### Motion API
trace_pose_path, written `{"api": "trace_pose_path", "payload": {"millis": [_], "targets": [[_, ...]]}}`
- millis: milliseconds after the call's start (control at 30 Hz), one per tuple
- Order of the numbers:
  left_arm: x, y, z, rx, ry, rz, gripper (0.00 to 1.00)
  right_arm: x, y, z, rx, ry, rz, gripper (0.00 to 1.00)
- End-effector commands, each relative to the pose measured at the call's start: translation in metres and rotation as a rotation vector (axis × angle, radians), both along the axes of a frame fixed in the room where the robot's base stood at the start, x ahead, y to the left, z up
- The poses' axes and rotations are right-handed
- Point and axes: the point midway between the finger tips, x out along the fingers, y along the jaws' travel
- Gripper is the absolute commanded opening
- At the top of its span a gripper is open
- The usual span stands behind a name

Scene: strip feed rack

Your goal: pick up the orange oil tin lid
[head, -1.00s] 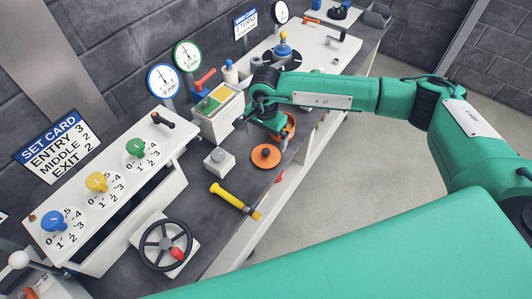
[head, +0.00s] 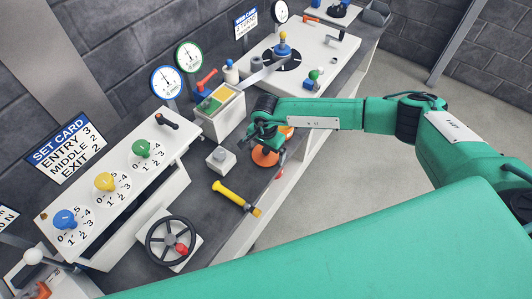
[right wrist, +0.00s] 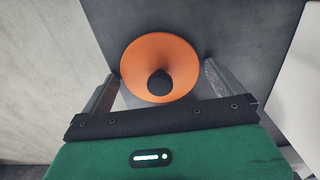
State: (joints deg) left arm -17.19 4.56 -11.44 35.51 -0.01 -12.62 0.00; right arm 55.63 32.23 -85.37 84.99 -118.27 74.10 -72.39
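The orange oil tin lid (head: 264,158) lies on the dark bench top, a round disc partly covered by my right gripper (head: 265,143) in the head view. In the right wrist view the lid (right wrist: 147,52) shows with its dark round knob (right wrist: 159,83). My right gripper's open fingers (right wrist: 160,78) stand on either side of the lid, with the knob between them and nothing gripped. A bit of the orange tin (head: 287,131) shows behind the gripper, mostly hidden. My left gripper is not in view.
A yellow-handled tool (head: 234,194) and a small grey box with a button (head: 220,160) lie near the lid. A white box with green and yellow top patches (head: 216,111) stands behind. A handwheel (head: 173,243) is nearer. The bench's front edge is close to the lid.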

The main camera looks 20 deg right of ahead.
Motion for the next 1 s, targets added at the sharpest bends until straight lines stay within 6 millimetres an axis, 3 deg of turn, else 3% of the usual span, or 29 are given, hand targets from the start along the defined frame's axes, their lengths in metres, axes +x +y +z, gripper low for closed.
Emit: {"api": "trace_pose_path", "payload": {"millis": [33, 167, 633, 767, 1000], "targets": [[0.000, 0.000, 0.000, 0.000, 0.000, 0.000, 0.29, 0.000, 0.000, 0.000, 0.000, 0.000, 0.000, 0.88], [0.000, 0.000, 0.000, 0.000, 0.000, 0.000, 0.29, 0.000, 0.000, 0.000, 0.000, 0.000, 0.000, 0.63], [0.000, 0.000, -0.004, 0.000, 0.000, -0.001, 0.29, 0.001, 0.000, 0.012, 0.002, -0.002, -0.001, 0.62], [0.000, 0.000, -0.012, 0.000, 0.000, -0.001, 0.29, 0.001, 0.000, 0.033, 0.002, -0.005, 0.001, 0.62], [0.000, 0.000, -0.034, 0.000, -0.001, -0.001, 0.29, 0.002, 0.000, 0.101, 0.002, -0.007, 0.001, 0.62]]}}
